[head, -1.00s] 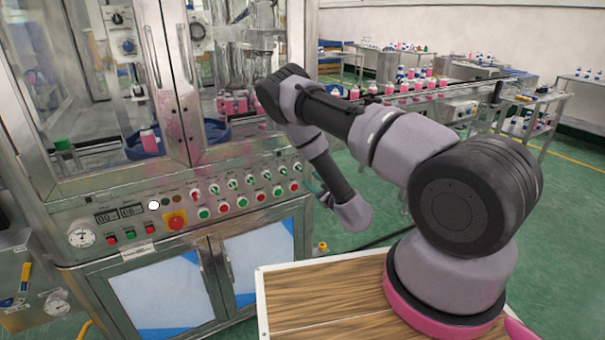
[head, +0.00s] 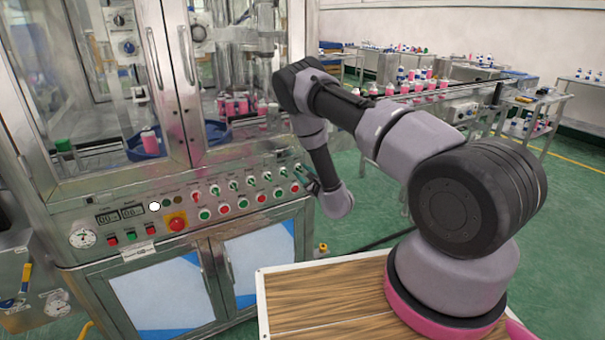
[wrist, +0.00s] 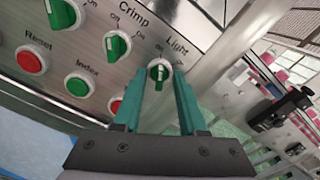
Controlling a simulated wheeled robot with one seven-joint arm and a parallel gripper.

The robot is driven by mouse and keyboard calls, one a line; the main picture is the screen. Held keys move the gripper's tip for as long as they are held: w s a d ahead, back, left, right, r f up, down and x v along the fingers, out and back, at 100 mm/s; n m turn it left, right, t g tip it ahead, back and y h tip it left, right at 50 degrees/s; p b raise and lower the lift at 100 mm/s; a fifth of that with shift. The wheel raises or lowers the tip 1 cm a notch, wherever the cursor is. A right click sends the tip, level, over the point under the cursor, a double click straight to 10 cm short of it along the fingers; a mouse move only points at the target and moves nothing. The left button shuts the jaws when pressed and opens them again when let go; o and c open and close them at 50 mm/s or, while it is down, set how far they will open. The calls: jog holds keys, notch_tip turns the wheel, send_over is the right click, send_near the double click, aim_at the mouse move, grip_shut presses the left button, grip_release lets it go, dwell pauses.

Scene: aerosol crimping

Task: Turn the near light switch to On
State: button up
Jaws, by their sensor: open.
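The light switch (wrist: 159,71) is a small round green knob with a white line, under the label "Light" on the machine's control panel. It is at the right end of the upper row in the head view (head: 297,168). Its white line points roughly upward in the wrist view; I cannot tell surely which position that marks. My gripper (wrist: 160,80) is open, with one green finger on each side of the knob. I cannot tell whether the fingers touch it. In the head view my gripper is mostly hidden behind my wrist.
The Crimp switch (wrist: 117,45) is just left of the fingers. The green Index button (wrist: 79,85) and red Reset button (wrist: 31,60) lie further left. A metal frame post (wrist: 235,45) rises right of the switch. A conveyor with pink bottles (head: 420,84) stands behind.

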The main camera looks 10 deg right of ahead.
grip_shut()
jog(key=shift+m, duration=0.4)
jog(key=m, duration=1.1)
jog(key=shift+f, duration=0.1)
dwell(0.5)
grip_release()
